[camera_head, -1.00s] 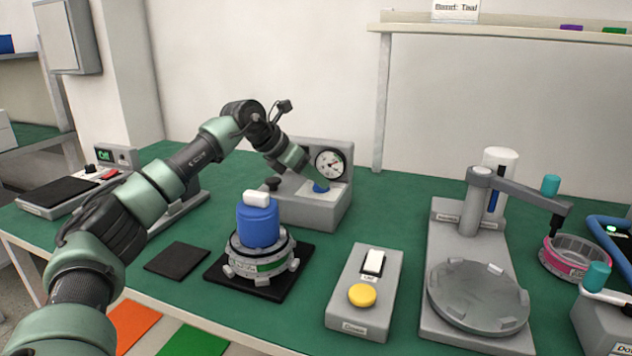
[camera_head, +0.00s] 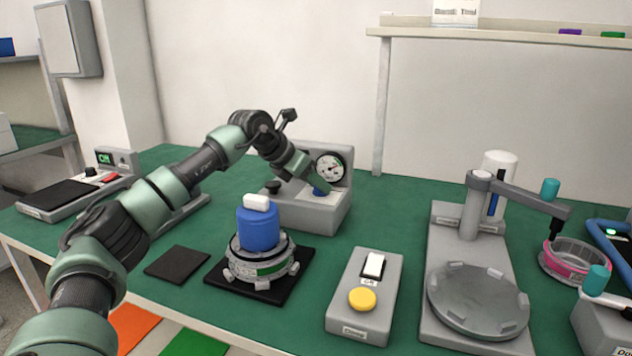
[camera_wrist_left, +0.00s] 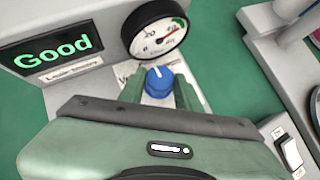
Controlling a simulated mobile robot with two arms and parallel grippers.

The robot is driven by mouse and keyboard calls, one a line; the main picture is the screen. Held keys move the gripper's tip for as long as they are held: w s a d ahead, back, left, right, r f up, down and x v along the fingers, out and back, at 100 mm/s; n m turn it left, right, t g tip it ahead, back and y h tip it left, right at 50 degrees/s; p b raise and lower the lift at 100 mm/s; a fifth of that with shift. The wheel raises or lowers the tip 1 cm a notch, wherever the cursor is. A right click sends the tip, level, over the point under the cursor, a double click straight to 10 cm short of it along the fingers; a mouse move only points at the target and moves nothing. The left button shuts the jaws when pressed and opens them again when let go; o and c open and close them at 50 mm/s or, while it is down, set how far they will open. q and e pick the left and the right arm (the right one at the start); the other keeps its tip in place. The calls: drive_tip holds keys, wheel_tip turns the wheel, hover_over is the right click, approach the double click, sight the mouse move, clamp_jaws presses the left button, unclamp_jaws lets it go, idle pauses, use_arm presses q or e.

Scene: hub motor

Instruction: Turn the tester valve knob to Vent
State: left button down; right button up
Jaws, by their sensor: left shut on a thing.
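The tester (camera_head: 300,215) is a grey box at the back of the green bench, with a round dial gauge (camera_head: 330,168). Its blue valve knob (camera_head: 321,189) sits below the gauge. In the left wrist view the blue knob (camera_wrist_left: 158,82) has a white pointer line directed toward the gauge (camera_wrist_left: 158,30). My left gripper (camera_head: 312,183) reaches the knob from the left. Its two green fingers (camera_wrist_left: 158,88) stand on either side of the knob, shut on it. The label by the knob is mostly hidden by a finger. My right gripper is not in view.
A green "Good" display (camera_wrist_left: 52,52) is on the tester. A hub motor with a blue cylinder (camera_head: 258,228) stands on a black mat in front. A switch box with a yellow button (camera_head: 362,298) and a grey press stand (camera_head: 478,298) are to the right.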

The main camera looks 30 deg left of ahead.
use_arm(q)
drive_tip(key=shift+d+n+y, duration=0.15)
drive_tip(key=shift+n+y, duration=0.35)
drive_tip(key=shift+n, duration=0.2)
drive_tip(key=shift+d+n+y, duration=0.15)
drive_tip(key=shift+n+y, duration=0.55)
drive_tip(key=shift+n, duration=0.1)
drive_tip(key=shift+d+n+y, duration=0.15)
drive_tip(key=shift+n+y, duration=0.55)
drive_tip(key=shift+n, duration=0.2)
drive_tip(key=n+y, duration=0.2)
drive_tip(key=n, duration=0.1)
drive_tip(key=shift+d+y, duration=0.15)
drive_tip(key=shift+y, duration=0.15)
drive_tip(key=shift+w+n+g+y, duration=0.1)
drive_tip(key=shift+n+g+y, duration=0.2)
drive_tip(key=shift+n, duration=0.4)
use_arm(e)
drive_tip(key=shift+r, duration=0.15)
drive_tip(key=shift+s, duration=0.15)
